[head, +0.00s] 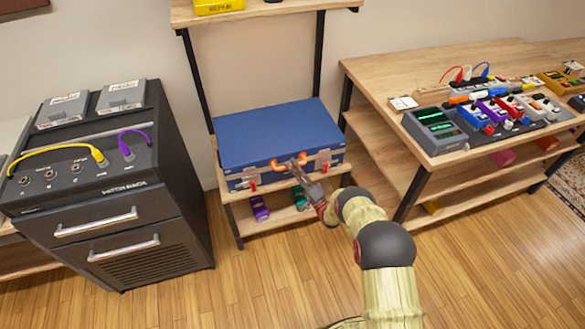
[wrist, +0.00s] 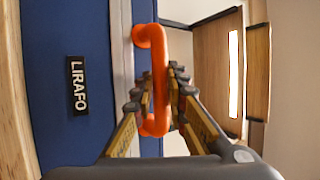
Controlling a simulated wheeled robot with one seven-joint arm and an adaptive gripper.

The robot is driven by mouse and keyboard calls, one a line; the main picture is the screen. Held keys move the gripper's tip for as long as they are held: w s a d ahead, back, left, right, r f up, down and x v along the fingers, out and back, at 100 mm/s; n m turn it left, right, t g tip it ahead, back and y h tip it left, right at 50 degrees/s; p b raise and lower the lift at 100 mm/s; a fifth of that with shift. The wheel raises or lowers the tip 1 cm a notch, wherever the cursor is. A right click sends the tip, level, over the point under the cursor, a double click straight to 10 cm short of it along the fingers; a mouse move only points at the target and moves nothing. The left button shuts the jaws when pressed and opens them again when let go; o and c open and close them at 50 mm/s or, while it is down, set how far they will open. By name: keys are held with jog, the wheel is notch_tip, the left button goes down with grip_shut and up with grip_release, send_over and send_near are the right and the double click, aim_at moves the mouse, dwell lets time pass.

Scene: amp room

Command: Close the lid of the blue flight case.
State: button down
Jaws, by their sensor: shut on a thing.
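The blue flight case (head: 280,135) rests on the middle shelf of a wooden rack. Its lid looks flat and lies down over the body; I cannot tell whether the front seam is fully shut. An orange handle (head: 283,165) is on its front, between two metal latches with orange parts. My gripper (head: 296,168) is at the case front, shut on the orange handle (wrist: 158,80). In the wrist view the fingers of my gripper (wrist: 160,92) are on either side of the handle bar, beside a silver edge strip and a LIRAFO label (wrist: 78,86).
A black patch rack (head: 105,190) stands to the left. A wooden table (head: 370,75) with pedals and cables stands to the right. A purple can (head: 259,207) and a green can (head: 300,198) are on the shelf below the case. The wooden floor in front is clear.

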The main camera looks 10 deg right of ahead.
jog(key=shift+s+f+m, duration=0.15)
jog(key=shift+f, duration=0.45)
jog(key=shift+s+f+m, duration=0.15)
jog(key=shift+f, duration=0.5)
jog(key=c, duration=2.2)
grip_release()
jog(key=shift+o, duration=0.7)
jog(key=shift+w+f+h, duration=0.1)
jog(key=shift+f+h, duration=0.15)
jog(key=shift+h, duration=0.05)
jog(key=o, duration=0.3)
jog(key=shift+r, duration=0.1)
jog(key=shift+w+r, duration=0.1)
jog(key=shift+r, duration=0.15)
